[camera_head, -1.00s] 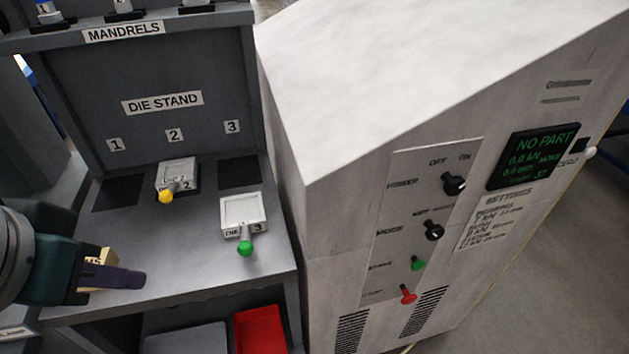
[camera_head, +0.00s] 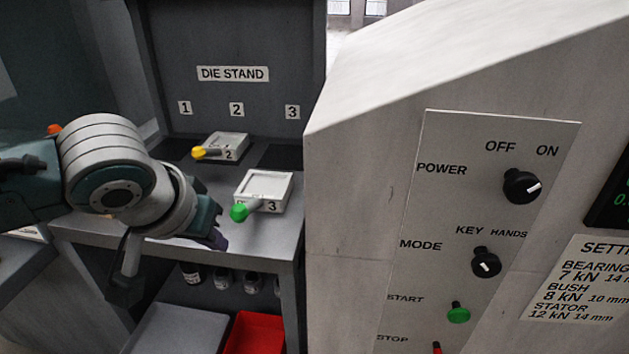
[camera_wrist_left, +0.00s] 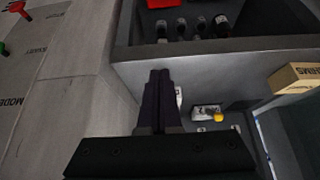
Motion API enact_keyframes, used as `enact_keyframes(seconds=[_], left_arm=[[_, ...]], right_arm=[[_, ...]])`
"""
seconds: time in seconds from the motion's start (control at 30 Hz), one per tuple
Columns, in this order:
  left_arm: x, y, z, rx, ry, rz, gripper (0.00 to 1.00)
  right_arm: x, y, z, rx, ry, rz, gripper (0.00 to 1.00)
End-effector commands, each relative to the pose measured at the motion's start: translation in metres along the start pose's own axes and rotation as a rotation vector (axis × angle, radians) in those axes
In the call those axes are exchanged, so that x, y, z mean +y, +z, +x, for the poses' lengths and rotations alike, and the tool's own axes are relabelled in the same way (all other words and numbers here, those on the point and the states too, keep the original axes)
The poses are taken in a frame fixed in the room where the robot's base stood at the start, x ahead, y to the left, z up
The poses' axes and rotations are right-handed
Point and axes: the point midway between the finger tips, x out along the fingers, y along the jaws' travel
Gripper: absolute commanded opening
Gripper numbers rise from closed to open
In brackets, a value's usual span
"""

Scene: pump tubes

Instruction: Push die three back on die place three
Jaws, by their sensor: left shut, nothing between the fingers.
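Die three (camera_head: 264,187) is a white block with a green knob pointing to the front left. It sits on the die stand shelf (camera_head: 215,182), in front of die place three (camera_head: 282,157), the dark square below the "3" label. My left gripper (camera_head: 217,240) is shut and empty, low at the shelf's front edge, in front and left of the green knob, seemingly apart from it. In the left wrist view the shut fingers (camera_wrist_left: 158,92) hide most of die three; only a white sliver (camera_wrist_left: 179,97) shows. My right gripper is not in view.
Die two (camera_head: 226,146), with a yellow knob, sits at place two, left of place three. The press cabinet (camera_head: 365,220) rises close on the right. A red bin (camera_head: 257,333) is below the shelf. A shims box (camera_wrist_left: 297,78) shows in the left wrist view.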

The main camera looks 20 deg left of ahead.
Motion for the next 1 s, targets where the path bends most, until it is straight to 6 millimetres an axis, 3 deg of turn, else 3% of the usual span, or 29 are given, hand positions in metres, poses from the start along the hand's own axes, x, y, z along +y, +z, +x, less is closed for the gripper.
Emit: enact_keyframes(seconds=[0.1, 0.3, 1.0], left_arm=[[0.000, 0.002, 0.027, -0.001, -0.001, -0.002, 0.00], [0.001, -0.024, 0.039, 0.001, 0.000, -0.001, 0.00], [0.001, -0.043, 0.050, 0.002, 0.001, -0.003, 0.00]], right_arm=[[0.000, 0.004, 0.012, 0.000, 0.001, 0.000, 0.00], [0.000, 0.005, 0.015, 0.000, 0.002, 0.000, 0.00], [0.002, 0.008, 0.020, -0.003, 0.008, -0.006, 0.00]])
